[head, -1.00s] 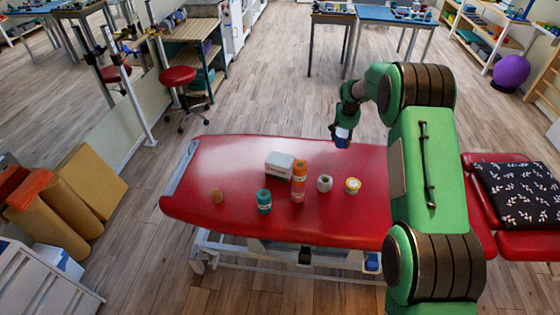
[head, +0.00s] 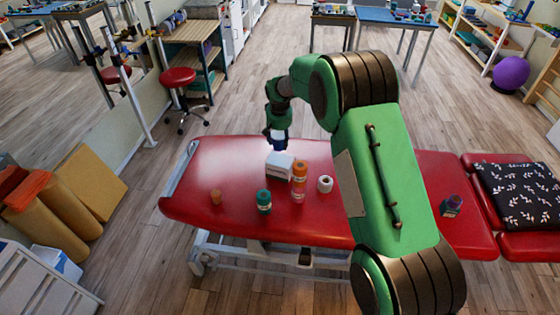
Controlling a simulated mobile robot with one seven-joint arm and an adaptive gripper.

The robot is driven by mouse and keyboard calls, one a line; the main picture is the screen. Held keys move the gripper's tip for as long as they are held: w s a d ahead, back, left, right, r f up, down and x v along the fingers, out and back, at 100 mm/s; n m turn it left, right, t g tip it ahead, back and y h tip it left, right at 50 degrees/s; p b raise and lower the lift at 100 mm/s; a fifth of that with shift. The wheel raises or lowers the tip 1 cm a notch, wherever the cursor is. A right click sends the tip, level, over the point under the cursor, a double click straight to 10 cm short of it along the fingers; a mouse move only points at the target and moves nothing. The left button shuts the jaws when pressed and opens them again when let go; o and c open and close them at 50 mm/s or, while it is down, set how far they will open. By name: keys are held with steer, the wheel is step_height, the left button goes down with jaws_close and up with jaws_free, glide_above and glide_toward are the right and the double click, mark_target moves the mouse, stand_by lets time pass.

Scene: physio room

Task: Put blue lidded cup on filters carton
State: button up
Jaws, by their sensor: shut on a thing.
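My gripper (head: 277,126) is shut on the blue lidded cup (head: 278,139), which shows blue and white below the fingers. The filters carton (head: 277,170), a white box, lies on the red treatment table (head: 235,160). In the head view the cup is just above the carton's far edge; I cannot tell whether it is over the carton or behind it, or whether they touch.
An orange bottle (head: 299,185) stands close to the carton's right side. A teal jar (head: 264,203), a small orange pot (head: 216,197) and a white roll (head: 325,184) stand nearby. A dark bottle (head: 452,206) stands at right. The table's left part is mostly clear.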

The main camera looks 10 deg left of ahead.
steer(key=shift+f, duration=0.1)
steer(key=shift+c, duration=0.2)
steer(key=b, duration=0.1)
glide_toward(280, 162)
steer(key=shift+w+a+f, duration=0.2)
steer(key=shift+w+f, duration=0.3)
steer(key=shift+s+b+x, duration=0.2)
steer(key=shift+x, duration=0.75)
steer(key=shift+s+b+x, duration=0.15)
steer(key=shift+s+x, duration=0.05)
steer(key=shift+x, duration=0.7)
steer(key=shift+f, duration=0.2)
steer(key=o, duration=1.3)
steer(key=shift+o, duration=0.2)
